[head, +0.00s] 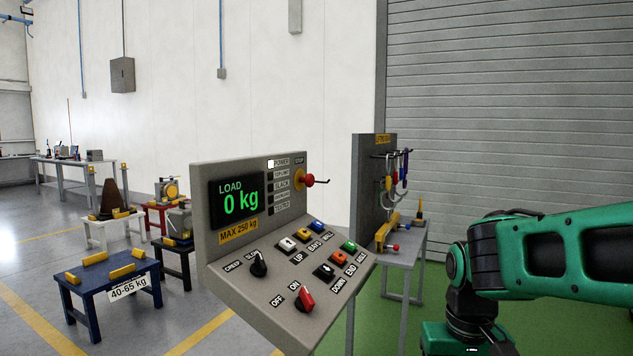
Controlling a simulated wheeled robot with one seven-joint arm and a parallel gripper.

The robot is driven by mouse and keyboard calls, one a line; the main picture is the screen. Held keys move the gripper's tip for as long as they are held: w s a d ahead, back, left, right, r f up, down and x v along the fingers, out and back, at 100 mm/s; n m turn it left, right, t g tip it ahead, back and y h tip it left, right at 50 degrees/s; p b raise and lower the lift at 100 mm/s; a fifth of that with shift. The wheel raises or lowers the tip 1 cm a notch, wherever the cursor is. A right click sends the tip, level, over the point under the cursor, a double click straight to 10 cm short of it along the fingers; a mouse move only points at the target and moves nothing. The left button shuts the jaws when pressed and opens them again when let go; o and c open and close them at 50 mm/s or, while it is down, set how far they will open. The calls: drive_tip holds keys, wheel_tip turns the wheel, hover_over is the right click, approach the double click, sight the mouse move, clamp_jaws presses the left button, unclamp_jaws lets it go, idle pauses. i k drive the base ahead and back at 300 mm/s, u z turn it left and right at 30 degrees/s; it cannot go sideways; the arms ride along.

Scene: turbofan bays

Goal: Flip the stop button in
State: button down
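The stop button (309,180) is a red knob on a yellow round base, at the upper right of the grey control console, under a STOP label. It sticks out toward the right, and its exact setting is too small to tell. The console (290,235) has a green display (238,199) reading "LOAD 0 kg". My green and black arm (550,250) is at the right, apart from the console. Its lower part is cut off by the bottom edge, and no gripper fingers show.
The sloped panel carries a red OFF/ON switch (306,299), a black knob (258,263) and several coloured buttons. Behind it stands a tool board (370,190) with hanging hooks. A blue table (110,275) is at left. Open floor lies at lower left.

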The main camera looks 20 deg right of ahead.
sight(310, 179)
drive_tip(key=z, duration=0.3)
drive_tip(key=i, duration=1.3)
drive_tip(key=u, duration=0.3)
